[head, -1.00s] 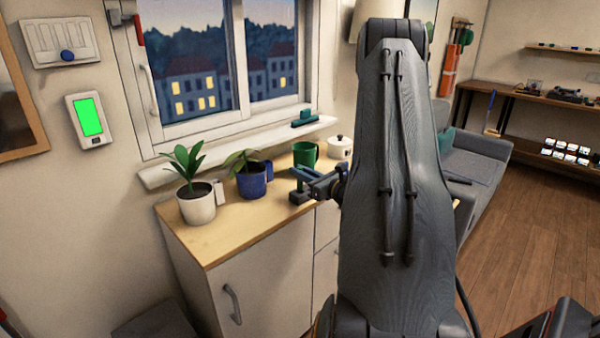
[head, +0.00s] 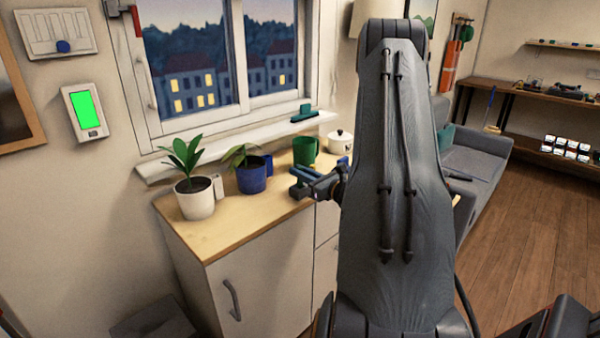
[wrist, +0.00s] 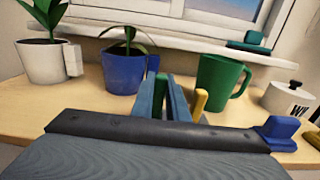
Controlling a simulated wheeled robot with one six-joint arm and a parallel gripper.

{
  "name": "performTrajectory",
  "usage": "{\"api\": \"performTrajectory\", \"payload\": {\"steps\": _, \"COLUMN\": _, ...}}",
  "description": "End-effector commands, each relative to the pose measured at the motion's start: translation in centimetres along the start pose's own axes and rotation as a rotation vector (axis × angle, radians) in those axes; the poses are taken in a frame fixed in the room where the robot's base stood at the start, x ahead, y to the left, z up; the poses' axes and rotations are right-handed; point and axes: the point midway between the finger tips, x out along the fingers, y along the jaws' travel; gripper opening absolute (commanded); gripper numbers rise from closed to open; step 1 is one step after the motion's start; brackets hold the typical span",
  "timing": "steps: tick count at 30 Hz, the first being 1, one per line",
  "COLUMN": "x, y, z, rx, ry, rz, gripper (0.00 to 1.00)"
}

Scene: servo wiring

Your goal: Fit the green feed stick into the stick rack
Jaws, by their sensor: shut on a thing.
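My gripper (wrist: 163,100) is shut on the green feed stick (wrist: 160,88), whose green end shows between the two grey-blue fingers in the wrist view. It also shows in the head view (head: 302,181), over the wooden counter, in front of the blue pot and the green mug. The stick's lower part is hidden by the fingers. A yellow upright piece (wrist: 199,104) stands just right of the fingers. I cannot tell for sure which thing is the stick rack; my arm hides part of the counter.
A white pot (head: 197,202) and a blue pot (head: 252,177) hold plants. The green mug (head: 306,152) and a white lidded jar (head: 341,142) stand behind. A blue block (wrist: 279,132) is at the right. A teal piece (head: 304,113) lies on the sill. The counter's front left is clear.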

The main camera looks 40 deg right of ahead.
Motion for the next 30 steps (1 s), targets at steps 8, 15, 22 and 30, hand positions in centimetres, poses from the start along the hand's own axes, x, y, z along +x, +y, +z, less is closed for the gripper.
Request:
{"api": "performTrajectory", "payload": {"steps": 8, "x": 0.0, "y": 0.0, "z": -0.7, "rx": 0.000, "ry": 0.000, "rz": 0.000, "gripper": 0.00}}
{"api": "performTrajectory", "payload": {"steps": 15, "x": 0.0, "y": 0.0, "z": -1.3, "rx": 0.000, "ry": 0.000, "rz": 0.000, "gripper": 0.00}}
{"api": "performTrajectory", "payload": {"steps": 22, "x": 0.0, "y": 0.0, "z": -1.4, "rx": 0.000, "ry": 0.000, "rz": 0.000, "gripper": 0.32}}
{"api": "performTrajectory", "payload": {"steps": 30, "x": 0.0, "y": 0.0, "z": -1.4, "rx": 0.000, "ry": 0.000, "rz": 0.000, "gripper": 0.35}}
